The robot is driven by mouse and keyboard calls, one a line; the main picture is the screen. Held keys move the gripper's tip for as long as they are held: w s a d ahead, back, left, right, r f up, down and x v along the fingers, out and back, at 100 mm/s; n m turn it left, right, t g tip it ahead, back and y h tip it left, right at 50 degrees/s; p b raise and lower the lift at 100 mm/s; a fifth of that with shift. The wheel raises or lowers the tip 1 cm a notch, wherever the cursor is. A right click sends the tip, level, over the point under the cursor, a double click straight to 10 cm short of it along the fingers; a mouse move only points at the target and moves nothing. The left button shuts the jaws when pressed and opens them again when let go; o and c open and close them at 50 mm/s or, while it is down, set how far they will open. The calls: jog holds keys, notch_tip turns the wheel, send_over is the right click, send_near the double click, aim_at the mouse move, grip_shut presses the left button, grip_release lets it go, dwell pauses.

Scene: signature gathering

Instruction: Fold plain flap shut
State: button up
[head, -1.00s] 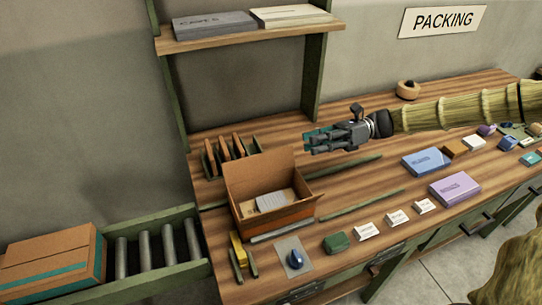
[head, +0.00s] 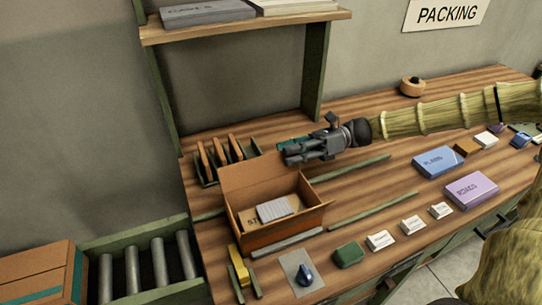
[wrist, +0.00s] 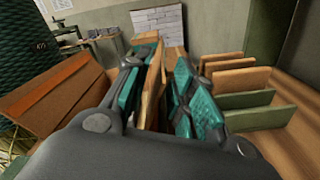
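The open brown cardboard box (head: 268,240) stands on the bench in the head view, with a grey-white item (head: 275,209) inside. Its tall back flap (head: 258,183) stands up, and another panel rises at its right side. I cannot tell which flap is the plain one. My gripper (head: 286,151) is above and behind the back flap's right end, pointing left. In the wrist view my gripper (wrist: 160,95) has its teal-padded fingers apart. A brown panel edge shows in the gap, with no clear grip on it. Brown cardboard (wrist: 60,95) lies to the left there, likely the box.
A rack of upright brown dividers (head: 222,157) stands behind the box, just left of my gripper. A shelf (head: 245,28) is above it. Small boxes and a green block (head: 349,254) lie to the right and front. Rollers (head: 158,258) and a taped carton are at left.

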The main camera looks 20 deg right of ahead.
aim_at(273, 156)
jog(key=shift+s+a, duration=0.1)
jog(key=shift+a, duration=2.45)
grip_shut()
